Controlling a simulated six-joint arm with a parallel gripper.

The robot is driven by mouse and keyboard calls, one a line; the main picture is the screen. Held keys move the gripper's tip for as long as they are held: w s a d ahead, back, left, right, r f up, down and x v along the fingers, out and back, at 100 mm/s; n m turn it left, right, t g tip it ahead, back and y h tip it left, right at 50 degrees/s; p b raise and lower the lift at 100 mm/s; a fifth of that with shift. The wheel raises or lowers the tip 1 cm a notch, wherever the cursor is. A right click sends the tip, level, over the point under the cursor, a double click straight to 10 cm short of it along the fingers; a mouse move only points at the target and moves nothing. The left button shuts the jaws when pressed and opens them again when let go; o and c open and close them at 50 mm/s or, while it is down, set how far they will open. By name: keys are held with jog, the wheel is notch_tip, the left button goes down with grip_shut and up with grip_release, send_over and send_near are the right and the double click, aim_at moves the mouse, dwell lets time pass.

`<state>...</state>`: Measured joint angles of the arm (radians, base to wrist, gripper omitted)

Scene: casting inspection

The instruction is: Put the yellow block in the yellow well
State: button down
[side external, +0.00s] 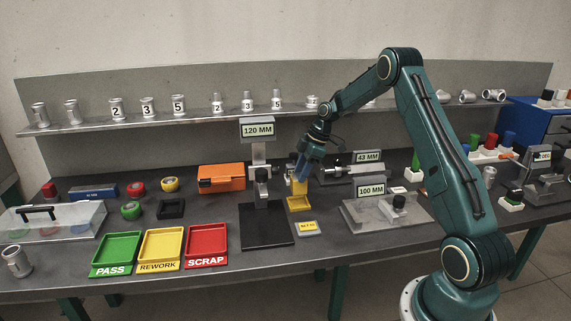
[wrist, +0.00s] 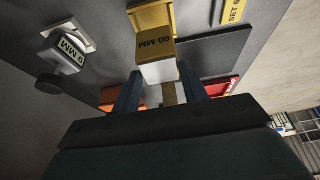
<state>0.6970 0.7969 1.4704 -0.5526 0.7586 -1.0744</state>
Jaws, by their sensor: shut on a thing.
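The yellow block (wrist: 155,47) carries a "60 MM" label and has a pale lower part. It sits between the two fingers of my gripper (wrist: 160,80) in the wrist view. The well's yellow wall (wrist: 150,17) also shows beyond the block in the wrist view. I cannot tell whether the block touches the well.
A height gauge (side external: 260,170) marked "120 MM" stands just left of my gripper. An orange case (side external: 221,178) lies farther left. A yellow label plate (side external: 308,228) lies in front of the well. A "43 MM" instrument (side external: 352,172) and a "100 MM" stand (side external: 385,211) are to the right.

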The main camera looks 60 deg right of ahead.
jog(key=shift+f, duration=0.3)
jog(key=shift+f, duration=0.1)
jog(key=shift+f, duration=2.05)
jog(key=shift+f, duration=0.1)
jog(key=c, duration=0.8)
grip_release()
jog(key=shift+o, duration=0.2)
jog(key=v, duration=1.2)
